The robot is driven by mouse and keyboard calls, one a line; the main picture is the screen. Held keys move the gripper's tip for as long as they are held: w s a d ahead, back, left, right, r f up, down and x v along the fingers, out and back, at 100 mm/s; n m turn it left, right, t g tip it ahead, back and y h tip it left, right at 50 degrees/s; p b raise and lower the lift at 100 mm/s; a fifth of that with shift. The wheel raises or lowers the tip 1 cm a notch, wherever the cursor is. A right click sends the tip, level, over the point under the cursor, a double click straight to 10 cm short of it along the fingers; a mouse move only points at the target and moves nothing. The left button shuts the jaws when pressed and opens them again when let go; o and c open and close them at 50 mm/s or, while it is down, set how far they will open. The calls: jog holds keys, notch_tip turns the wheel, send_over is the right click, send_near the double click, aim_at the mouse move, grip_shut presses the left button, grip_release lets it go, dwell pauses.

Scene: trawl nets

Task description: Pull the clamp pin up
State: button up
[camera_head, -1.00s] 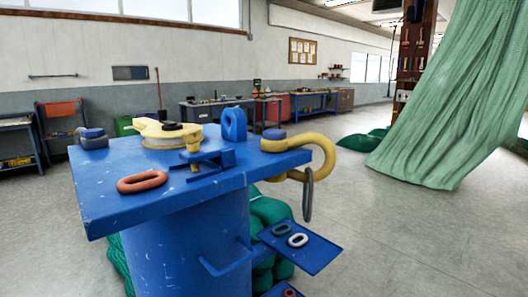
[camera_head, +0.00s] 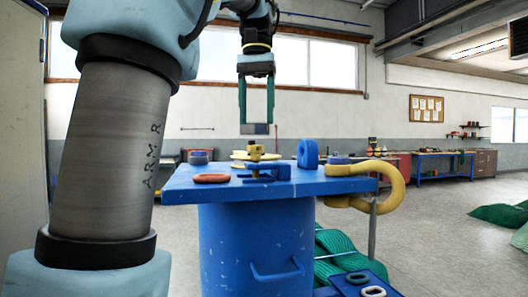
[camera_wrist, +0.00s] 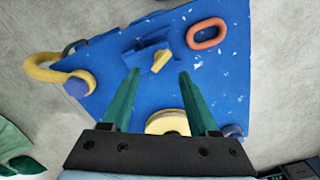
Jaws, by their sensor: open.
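The yellow clamp pin (camera_head: 256,151) stands upright in the blue clamp bracket (camera_head: 268,172) on the blue table top (camera_head: 330,187). In the wrist view the pin (camera_wrist: 161,61) shows from above, beside the raised blue bracket (camera_wrist: 144,55). My gripper (camera_head: 256,119) points down above the table, with its two green fingers apart and nothing between them. In the wrist view, the fingertips (camera_wrist: 158,74) frame the area just below the pin in the picture. The gripper is clear of the pin and touches nothing.
A red ring (camera_head: 211,178) lies left of the clamp. A blue upright ring (camera_head: 308,153) and a yellow shackle (camera_head: 390,186) are on the right. A yellow wheel (camera_wrist: 168,123) sits near the clamp. A green net (camera_head: 335,250) lies beside the blue drum (camera_head: 255,245).

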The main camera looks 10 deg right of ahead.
aim_at(256, 146)
notch_tip(256, 146, down, 8)
jog(key=shift+a+r+b, duration=0.1)
jog(key=shift+r+b, duration=0.1)
jog(key=shift+b, duration=0.2)
grip_shut()
dwell(0.3)
dwell(1.0)
